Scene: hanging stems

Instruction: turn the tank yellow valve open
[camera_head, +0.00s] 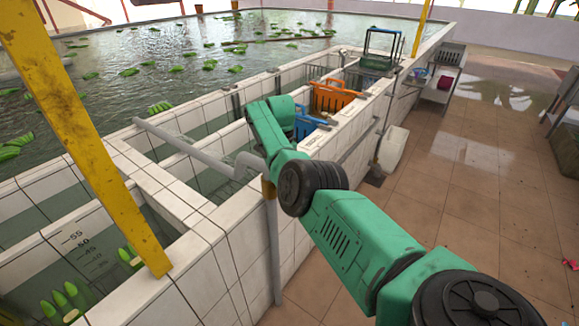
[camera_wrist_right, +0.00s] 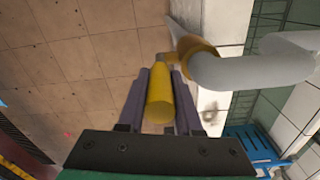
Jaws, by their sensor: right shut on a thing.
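The yellow valve has a thick yellow handle (camera_wrist_right: 160,98) joined to a brass-yellow body (camera_wrist_right: 197,47) on a grey pipe. The right wrist view shows my right gripper (camera_wrist_right: 162,75) shut on the handle, with one dark finger on each side. The handle's rounded end faces the wrist. In the head view the yellow valve body (camera_head: 268,190) shows beside my green right arm, where the grey pipe (camera_head: 272,250) bends down the tank's outer wall. The handle and the right gripper are hidden there behind the arm. My left gripper is in neither view.
The white-tiled tank (camera_head: 228,262) stands left of my arm, with water and green leaves beyond. A yellow post (camera_head: 85,140) crosses the left side. Orange (camera_head: 335,96) and blue crates (camera_head: 305,124) sit in the channel. The tiled floor on the right is mostly clear.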

